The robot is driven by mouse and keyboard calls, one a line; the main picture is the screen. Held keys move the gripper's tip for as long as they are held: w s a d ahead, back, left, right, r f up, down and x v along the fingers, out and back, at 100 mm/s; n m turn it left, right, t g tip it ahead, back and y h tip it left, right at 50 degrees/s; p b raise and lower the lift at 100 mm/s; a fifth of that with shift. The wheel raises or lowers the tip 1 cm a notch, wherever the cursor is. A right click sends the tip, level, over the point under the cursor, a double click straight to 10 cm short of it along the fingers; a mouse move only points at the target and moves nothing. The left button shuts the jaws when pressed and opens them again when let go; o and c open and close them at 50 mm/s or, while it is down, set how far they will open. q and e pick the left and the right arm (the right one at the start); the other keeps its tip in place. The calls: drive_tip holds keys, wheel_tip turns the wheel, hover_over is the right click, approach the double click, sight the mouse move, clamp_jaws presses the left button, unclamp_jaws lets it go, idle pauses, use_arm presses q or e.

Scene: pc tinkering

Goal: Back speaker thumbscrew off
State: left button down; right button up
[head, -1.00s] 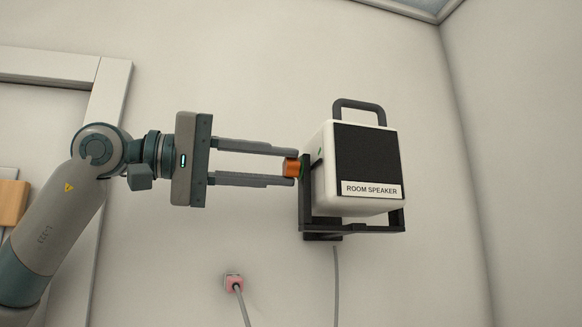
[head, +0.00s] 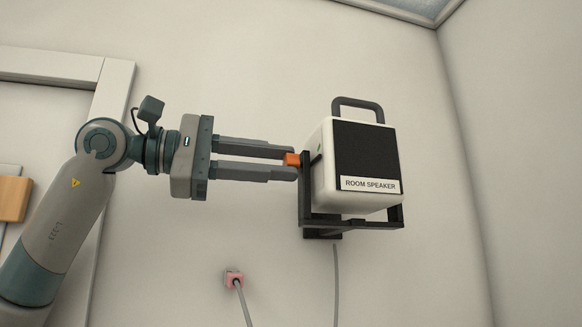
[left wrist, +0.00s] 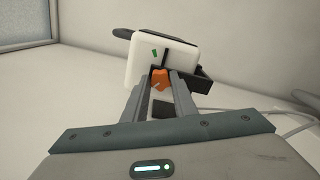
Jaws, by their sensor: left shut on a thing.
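The orange thumbscrew (head: 292,159) sits at the left side of the black bracket that holds the speaker. My left gripper (head: 294,162) reaches in from the left, with its fingertips shut on the thumbscrew. In the left wrist view the orange thumbscrew (left wrist: 161,78) shows between the fingertips, against the bracket. The white room speaker (head: 325,175) has a dark front and a top handle, and it stands in the black bracket (head: 304,205) on the wall. Whether the screw is still in its thread cannot be told. My right gripper is not in view.
A pink wall plug (head: 233,278) with a grey cable is below the gripper. Another cable (head: 336,285) hangs under the bracket. A door frame (head: 113,100) is at the left. The wall around the speaker is otherwise clear.

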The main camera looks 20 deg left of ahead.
use_arm(q)
drive_tip(key=shift+d+f+n, duration=0.1)
drive_tip(key=shift+f+n, duration=0.15)
drive_tip(key=shift+n, duration=0.65)
drive_tip(key=c, duration=1.6)
unclamp_jaws()
drive_tip(key=shift+o, duration=0.2)
drive_tip(key=shift+r, duration=0.15)
drive_tip(key=shift+s+a, duration=0.25)
drive_tip(key=shift+a, duration=0.25)
drive_tip(key=v, duration=0.5)
drive_tip(key=shift+s, duration=0.1)
